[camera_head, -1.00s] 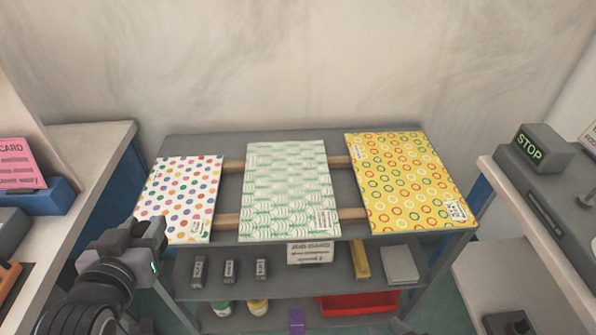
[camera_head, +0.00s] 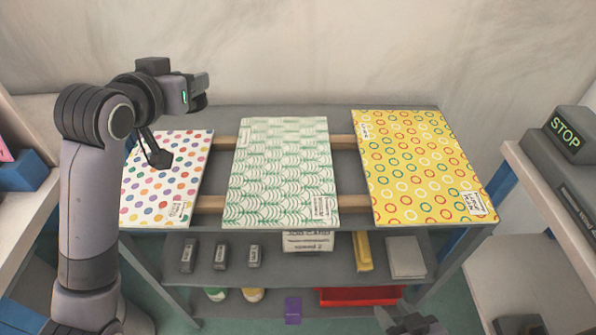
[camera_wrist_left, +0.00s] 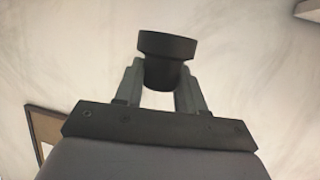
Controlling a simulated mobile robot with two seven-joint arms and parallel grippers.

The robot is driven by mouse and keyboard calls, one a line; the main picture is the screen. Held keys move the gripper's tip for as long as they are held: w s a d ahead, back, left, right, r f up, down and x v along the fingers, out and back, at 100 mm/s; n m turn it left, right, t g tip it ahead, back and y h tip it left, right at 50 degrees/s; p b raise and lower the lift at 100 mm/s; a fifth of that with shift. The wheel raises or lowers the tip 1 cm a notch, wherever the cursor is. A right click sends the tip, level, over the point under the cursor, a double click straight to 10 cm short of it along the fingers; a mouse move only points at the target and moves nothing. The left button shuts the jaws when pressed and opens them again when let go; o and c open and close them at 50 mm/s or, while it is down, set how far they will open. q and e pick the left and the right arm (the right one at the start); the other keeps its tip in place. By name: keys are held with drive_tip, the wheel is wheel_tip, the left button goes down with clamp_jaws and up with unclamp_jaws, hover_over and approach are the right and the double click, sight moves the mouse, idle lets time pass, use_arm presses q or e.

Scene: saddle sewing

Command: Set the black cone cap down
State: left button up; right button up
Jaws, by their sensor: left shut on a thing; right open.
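The black cone cap (camera_wrist_left: 167,48) shows in the left wrist view, between the two fingers of my left gripper (camera_wrist_left: 161,82). The gripper is shut on it, and its wider end faces up in that picture. In the head view my left gripper (camera_head: 195,92) is raised at the left, near the back of the shelf rack and above the dotted sheet. I cannot make out the cap clearly there. My right gripper (camera_head: 412,322) is low at the bottom edge, open, and partly cut off.
A grey rack (camera_head: 290,110) carries a dotted sheet (camera_head: 185,200), a green-patterned sheet (camera_head: 280,170) and a yellow ringed sheet (camera_head: 420,165). A STOP box (camera_head: 562,135) stands on the right counter.

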use_arm(q)
drive_tip(key=shift+w+d+r, duration=0.15)
drive_tip(key=shift+w+r, duration=0.15)
drive_tip(key=shift+r, duration=0.1)
wheel_tip(320, 180, down, 19)
drive_tip(key=b, duration=0.2)
drive_tip(key=shift+f+b, duration=0.2)
drive_tip(key=shift+b, duration=0.2)
drive_tip(key=shift+f, duration=0.25)
drive_tip(key=shift+f, duration=0.1)
drive_tip(key=shift+f, duration=0.5)
drive_tip(key=o, duration=1)
drive_tip(key=shift+o, duration=0.2)
drive_tip(key=shift+r, duration=0.1)
